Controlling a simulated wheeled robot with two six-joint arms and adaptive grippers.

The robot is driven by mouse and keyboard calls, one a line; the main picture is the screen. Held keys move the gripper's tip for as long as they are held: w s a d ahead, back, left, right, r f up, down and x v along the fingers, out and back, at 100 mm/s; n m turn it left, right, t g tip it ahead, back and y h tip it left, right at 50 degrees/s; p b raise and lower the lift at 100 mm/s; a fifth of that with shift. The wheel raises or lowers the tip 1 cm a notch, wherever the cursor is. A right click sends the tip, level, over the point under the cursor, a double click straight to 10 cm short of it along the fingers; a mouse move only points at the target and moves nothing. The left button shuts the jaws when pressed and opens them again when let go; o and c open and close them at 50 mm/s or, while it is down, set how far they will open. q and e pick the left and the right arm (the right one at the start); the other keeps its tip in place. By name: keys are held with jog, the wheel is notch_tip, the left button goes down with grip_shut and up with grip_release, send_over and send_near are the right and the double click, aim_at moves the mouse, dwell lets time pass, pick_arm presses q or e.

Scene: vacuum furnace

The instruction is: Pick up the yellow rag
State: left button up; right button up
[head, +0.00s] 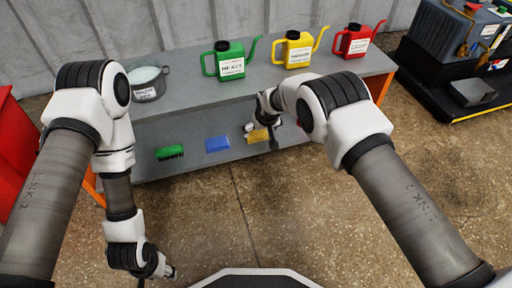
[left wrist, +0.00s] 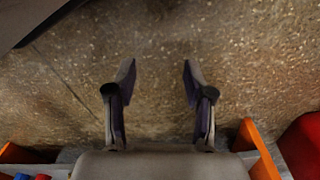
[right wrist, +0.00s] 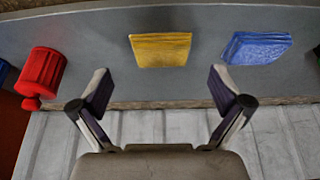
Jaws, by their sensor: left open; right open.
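The yellow rag (head: 258,135) lies on the lower shelf of the grey bench, partly close behind my right arm's end in the head view. In the right wrist view the yellow rag (right wrist: 160,50) is flat on the grey shelf, just beyond and between the fingertips. My right gripper (right wrist: 158,88) is open and empty, and its fingers appear apart from the rag. My left gripper (left wrist: 159,80) is open and empty above the bare floor, away from the bench.
A blue rag (head: 217,144) and a green brush (head: 170,152) lie left of the yellow rag. A red object (right wrist: 43,75) stands on its other side. Green (head: 230,62), yellow (head: 298,50) and red (head: 357,42) cans and a pot (head: 148,84) occupy the bench top.

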aim_at(258, 136)
pick_arm(q)
jog(key=f+b, duration=0.2)
jog(key=w+f+b, duration=0.1)
jog(key=f+b, duration=0.3)
jog(key=f, duration=0.1)
jog(key=shift+w+a, duration=0.1)
jog(key=shift+w, duration=0.3)
pick_arm(e)
jog(key=x, duration=0.6)
jog(key=shift+a+f, duration=0.15)
jog(key=shift+f, duration=0.25)
pick_arm(q)
jog(key=shift+w+f+t, duration=0.15)
jog(key=shift+f+t, duration=0.15)
jog(key=shift+f, duration=0.05)
pick_arm(e)
jog(key=shift+w+f, duration=0.2)
pick_arm(q)
jog(key=shift+r, duration=0.15)
pick_arm(e)
jog(key=shift+r, duration=0.2)
jog(key=c, duration=0.7)
